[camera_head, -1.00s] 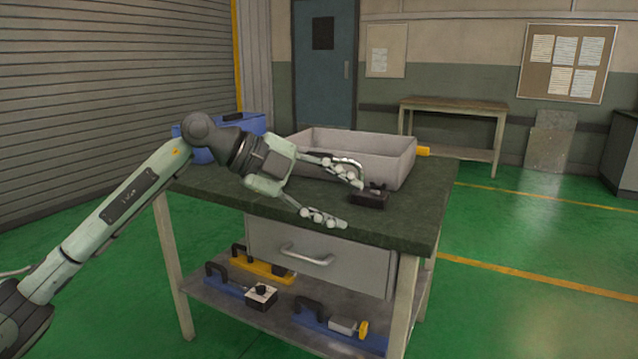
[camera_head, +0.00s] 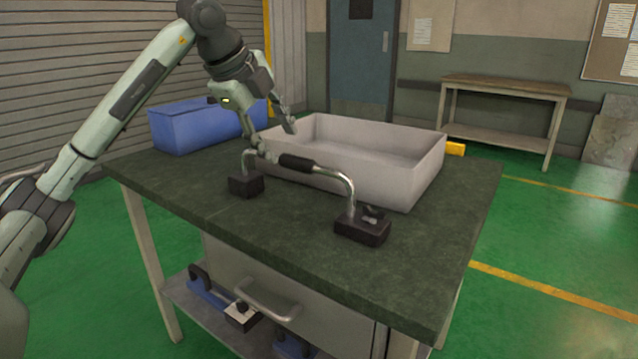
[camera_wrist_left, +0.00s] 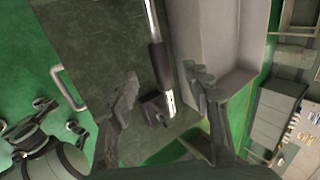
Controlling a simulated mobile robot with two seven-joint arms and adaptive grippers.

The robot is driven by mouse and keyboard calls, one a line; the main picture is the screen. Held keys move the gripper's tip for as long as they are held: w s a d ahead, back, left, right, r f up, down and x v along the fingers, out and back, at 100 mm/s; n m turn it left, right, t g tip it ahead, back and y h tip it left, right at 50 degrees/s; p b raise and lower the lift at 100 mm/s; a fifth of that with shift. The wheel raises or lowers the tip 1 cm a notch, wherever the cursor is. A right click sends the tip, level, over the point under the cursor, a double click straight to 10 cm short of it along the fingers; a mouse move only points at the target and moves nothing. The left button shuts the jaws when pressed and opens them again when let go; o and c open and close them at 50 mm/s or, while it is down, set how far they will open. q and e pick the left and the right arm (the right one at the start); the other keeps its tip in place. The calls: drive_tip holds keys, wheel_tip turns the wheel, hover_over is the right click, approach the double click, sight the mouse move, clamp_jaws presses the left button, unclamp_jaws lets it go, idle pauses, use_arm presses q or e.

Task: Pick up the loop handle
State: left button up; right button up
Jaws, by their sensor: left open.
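The loop handle (camera_head: 298,162) stands upright on the dark green table top. It is a chrome bent bar with a black grip in the middle and two black block feet. My left gripper (camera_head: 277,140) is open, above and just behind the grip's left end, with its fingers pointing down. One finger overlaps the bar in the head view, and I cannot tell whether it touches. In the left wrist view the handle (camera_wrist_left: 160,65) lies between the two spread fingers (camera_wrist_left: 165,85), with a black foot near them. My right gripper is not in view.
A grey open bin (camera_head: 372,165) stands close behind the handle. A blue box (camera_head: 205,127) is at the table's back left. A drawer with a metal pull (camera_head: 268,300) and a lower shelf with tools are below. The table front (camera_head: 300,240) is clear.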

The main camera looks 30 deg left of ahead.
sight(289, 157)
use_arm(q)
drive_tip(key=shift+w+f, duration=0.2)
drive_tip(key=shift+w, duration=0.15)
drive_tip(key=shift+x, duration=3.5)
drive_tip(key=shift+s+f, duration=0.1)
drive_tip(key=shift+s, duration=0.05)
clamp_jaws()
